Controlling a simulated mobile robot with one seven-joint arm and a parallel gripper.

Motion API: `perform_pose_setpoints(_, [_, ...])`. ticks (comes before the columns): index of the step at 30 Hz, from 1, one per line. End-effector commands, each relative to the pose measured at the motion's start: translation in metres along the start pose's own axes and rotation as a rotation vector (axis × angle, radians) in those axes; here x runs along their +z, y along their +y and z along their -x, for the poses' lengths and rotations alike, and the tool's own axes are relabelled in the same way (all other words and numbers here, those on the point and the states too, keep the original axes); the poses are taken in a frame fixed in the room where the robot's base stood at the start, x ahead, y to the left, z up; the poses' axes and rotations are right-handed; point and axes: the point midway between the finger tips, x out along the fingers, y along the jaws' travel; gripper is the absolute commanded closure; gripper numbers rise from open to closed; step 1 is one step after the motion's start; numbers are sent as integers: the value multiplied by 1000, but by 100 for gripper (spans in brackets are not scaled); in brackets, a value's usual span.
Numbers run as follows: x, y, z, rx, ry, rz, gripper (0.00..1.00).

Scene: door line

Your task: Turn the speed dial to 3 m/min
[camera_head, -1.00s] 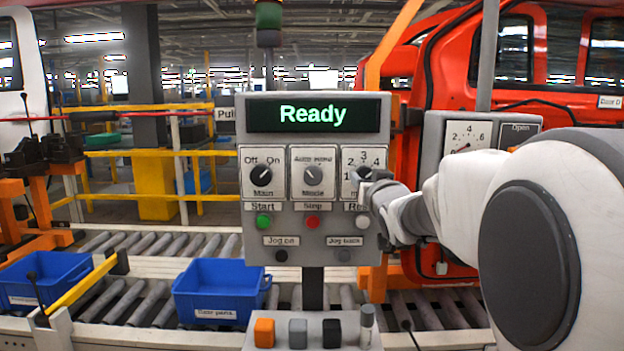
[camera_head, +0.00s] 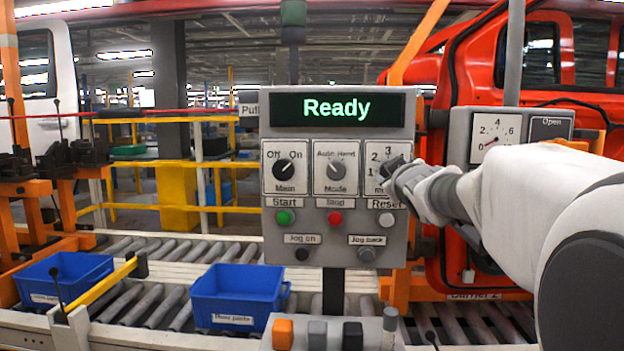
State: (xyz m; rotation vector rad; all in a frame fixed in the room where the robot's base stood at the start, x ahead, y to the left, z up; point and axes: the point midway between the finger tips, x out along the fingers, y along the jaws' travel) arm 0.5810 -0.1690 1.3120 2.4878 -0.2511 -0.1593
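The control panel (camera_head: 309,225) stands upright in the middle of the view, and its display (camera_head: 337,108) reads "Ready" in green. The dial's pointer is hidden. I cannot tell whether the fingers are closed on the knob.
The Main dial (camera_head: 284,168) and Mode dial (camera_head: 336,169) sit left of the speed dial. Below are the Start (camera_head: 284,217), Stop (camera_head: 335,218) and Reset (camera_head: 386,219) buttons. A gauge box (camera_head: 460,135) stands behind my arm. Blue bins (camera_head: 237,296) sit by the rollers.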

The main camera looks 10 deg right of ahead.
Motion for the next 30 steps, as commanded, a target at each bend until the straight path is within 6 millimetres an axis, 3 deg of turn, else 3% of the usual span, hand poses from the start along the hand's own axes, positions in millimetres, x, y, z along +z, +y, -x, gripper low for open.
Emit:
perform_pose_setpoints(9, [-1,-1,0,-1,-8,118,100])
perform_pose_setpoints(25, [-1,-1,0,-1,-11,138,100])
perform_pose_setpoints(26, [-1,-1,0,-1,-11,138,43])
perform_pose_setpoints(30, [0,-1,0,-1,-11,138,19])
